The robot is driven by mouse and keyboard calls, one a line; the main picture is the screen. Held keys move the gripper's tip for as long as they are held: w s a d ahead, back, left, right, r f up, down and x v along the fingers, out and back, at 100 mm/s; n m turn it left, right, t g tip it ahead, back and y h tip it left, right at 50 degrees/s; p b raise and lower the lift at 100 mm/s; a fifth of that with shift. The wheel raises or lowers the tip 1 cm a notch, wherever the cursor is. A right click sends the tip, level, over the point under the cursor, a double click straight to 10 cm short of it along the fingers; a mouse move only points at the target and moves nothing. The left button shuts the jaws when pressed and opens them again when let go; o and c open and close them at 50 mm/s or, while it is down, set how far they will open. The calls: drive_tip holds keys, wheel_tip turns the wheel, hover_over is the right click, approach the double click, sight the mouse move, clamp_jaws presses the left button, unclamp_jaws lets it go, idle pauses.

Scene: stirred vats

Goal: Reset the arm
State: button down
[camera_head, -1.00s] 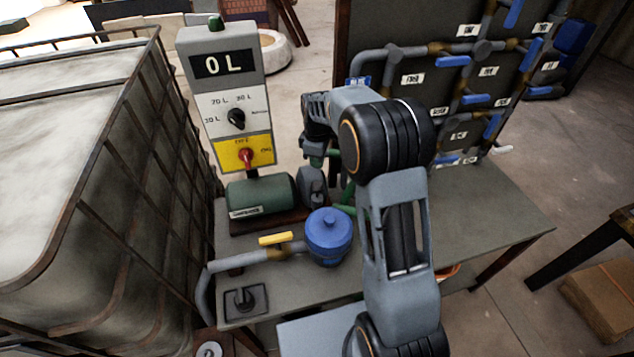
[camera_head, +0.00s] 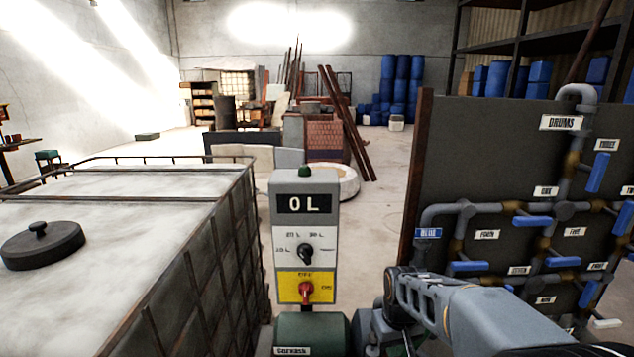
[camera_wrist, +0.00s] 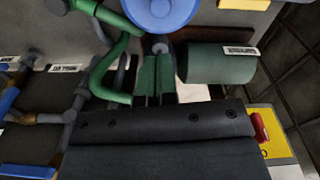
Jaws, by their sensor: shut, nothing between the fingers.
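My arm (camera_head: 450,300) reaches in from the lower right of the head view, in front of the pipe board. My gripper (camera_wrist: 158,65) shows in the wrist view as two green fingers close together, shut and empty. It points toward the green pump (camera_wrist: 215,62) and the blue round lid (camera_wrist: 160,8), and the gap to them is hard to judge. In the head view, the gripper's end is mostly hidden by the arm and the bottom edge.
A control box (camera_head: 304,235) reads 0 L, with a black dial and red switch. A caged tank (camera_head: 130,210) fills the left. A pipe board (camera_head: 500,140) with blue-handled valves stands on the right. Open floor (camera_head: 385,175) lies behind.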

drive_tip(key=s+r+m+t, duration=0.1)
drive_tip(key=s+r+t, duration=0.1)
drive_tip(key=s, duration=0.3)
drive_tip(key=s+r+m+t, duration=0.1)
drive_tip(key=s+r, duration=0.3)
drive_tip(key=s, duration=0.2)
drive_tip(key=shift+s+r+t, duration=0.15)
drive_tip(key=shift+r+t, duration=0.25)
drive_tip(key=c, duration=1.8)
unclamp_jaws()
drive_tip(key=shift+d, duration=0.1)
